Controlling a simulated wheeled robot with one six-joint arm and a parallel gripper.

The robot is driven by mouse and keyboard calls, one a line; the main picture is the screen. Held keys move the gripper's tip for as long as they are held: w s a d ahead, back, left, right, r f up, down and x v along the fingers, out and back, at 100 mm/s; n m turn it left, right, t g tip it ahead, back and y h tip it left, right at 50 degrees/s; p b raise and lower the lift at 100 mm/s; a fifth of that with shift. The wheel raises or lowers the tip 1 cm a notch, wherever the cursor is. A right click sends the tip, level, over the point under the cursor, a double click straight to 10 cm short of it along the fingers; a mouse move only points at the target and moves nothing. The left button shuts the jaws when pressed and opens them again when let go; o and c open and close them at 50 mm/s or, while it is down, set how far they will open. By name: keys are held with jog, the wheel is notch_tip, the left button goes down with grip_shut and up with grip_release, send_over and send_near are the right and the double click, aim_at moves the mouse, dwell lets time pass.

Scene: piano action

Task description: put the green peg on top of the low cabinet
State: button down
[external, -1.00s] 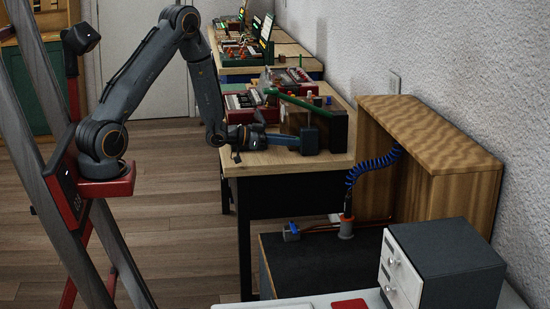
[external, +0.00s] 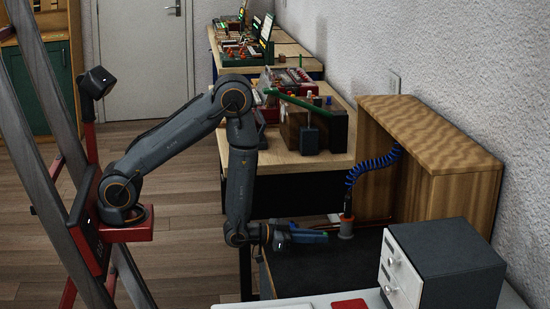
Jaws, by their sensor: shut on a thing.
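My gripper (external: 308,237) is lowered over the left part of the dark-topped low cabinet (external: 350,270) and points to the right. It is shut on the green peg, which is too small and dark to make out clearly between the fingers. I cannot tell whether the peg touches the cabinet top. The gripper hides part of the cabinet's back left edge.
A workbench (external: 285,165) with devices is behind. A wooden cabinet (external: 465,190) and a drawer box (external: 445,250) stand at right. The cabinet top's middle looks clear.

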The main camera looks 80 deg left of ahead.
aim_at(315, 272)
jog(key=shift+s+d+f+b, duration=0.15)
jog(key=shift+f+b, duration=0.45)
jog(key=shift+f, duration=2.05)
jog(key=shift+d+f+b, duration=0.2)
jog(key=shift+f+b, duration=0.35)
jog(key=shift+f, duration=2.05)
jog(key=shift+f, duration=0.2)
jog(key=c, duration=1.7)
grip_release()
jog(key=shift+c, duration=0.2)
